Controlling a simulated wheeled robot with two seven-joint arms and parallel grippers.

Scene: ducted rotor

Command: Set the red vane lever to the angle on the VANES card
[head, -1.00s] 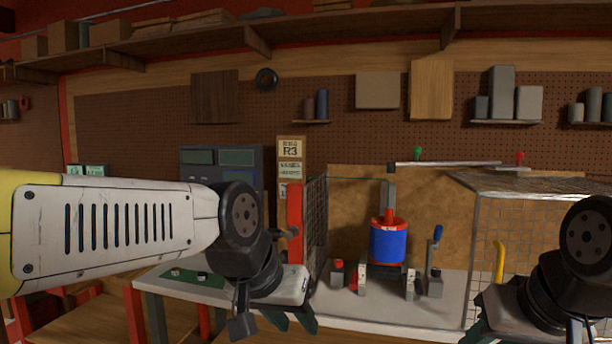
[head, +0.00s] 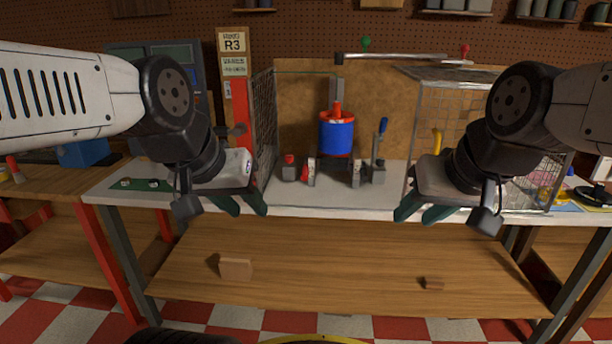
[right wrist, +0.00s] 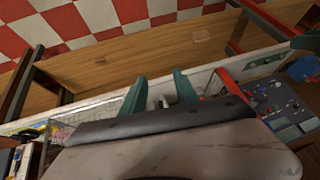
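The card post carries an R3 card (head: 232,42) and below it a card that seems to read VANES (head: 234,66); its small print is unreadable. A red-knobbed lever (head: 465,49) stands atop the wire cage at the right; I cannot tell its angle, nor surely whether it is the vane lever. A blue rotor drum (head: 337,137) with a red top stands mid-bench. My left gripper (head: 241,204) is open and empty at the bench's front, left of the drum. My right gripper (head: 422,209) is open and empty before the cage; its spread fingers show in the right wrist view (right wrist: 160,92).
A green knob (head: 366,42) stands on the overhead bar. A blue-handled lever (head: 381,127) is right of the drum, and a yellow handle (head: 437,142) by the cage (head: 432,95). A mesh panel (head: 264,120) stands left of the drum. The lower shelf (head: 330,265) is mostly clear.

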